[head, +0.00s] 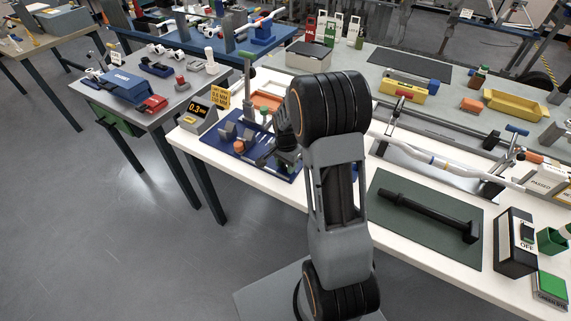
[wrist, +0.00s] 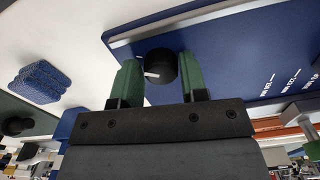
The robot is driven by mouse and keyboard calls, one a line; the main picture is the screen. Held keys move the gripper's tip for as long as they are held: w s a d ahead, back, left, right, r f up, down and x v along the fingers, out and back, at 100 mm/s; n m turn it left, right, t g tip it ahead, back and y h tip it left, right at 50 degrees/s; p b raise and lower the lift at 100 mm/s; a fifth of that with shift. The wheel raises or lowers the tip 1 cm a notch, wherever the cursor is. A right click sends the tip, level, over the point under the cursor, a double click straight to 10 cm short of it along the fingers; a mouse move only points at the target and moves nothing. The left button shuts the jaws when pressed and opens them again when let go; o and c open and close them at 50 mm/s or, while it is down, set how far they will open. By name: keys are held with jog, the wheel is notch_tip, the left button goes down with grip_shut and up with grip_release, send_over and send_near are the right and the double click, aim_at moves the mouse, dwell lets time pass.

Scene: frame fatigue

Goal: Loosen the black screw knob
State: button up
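The black screw knob (wrist: 160,67) is round with a white mark on its face, in the wrist view beside the edge of a blue plate (wrist: 225,50). My gripper (wrist: 160,72) has its two green fingers on either side of the knob, at or very near its edges. I cannot tell whether they press on it. In the head view my gripper (head: 286,158) is low over the right part of the blue fixture board (head: 218,146). I cannot make out the knob there; my arm and gripper cover that area.
A gauge reading about 0.3 (head: 197,117) stands left of the board, with a yellow sign (head: 220,95) behind. An orange tray (head: 267,101) lies behind the board. A green mat (head: 400,235) with a black bar is at right. A blue textured block (wrist: 38,83) shows in the wrist view.

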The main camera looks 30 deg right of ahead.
jog(key=shift+a, duration=0.1)
jog(key=c, duration=0.5)
jog(key=shift+n, duration=0.3)
jog(key=n, duration=0.2)
jog(key=shift+n+b, duration=0.3)
jog(key=shift+n, duration=2)
jog(key=o, duration=0.9)
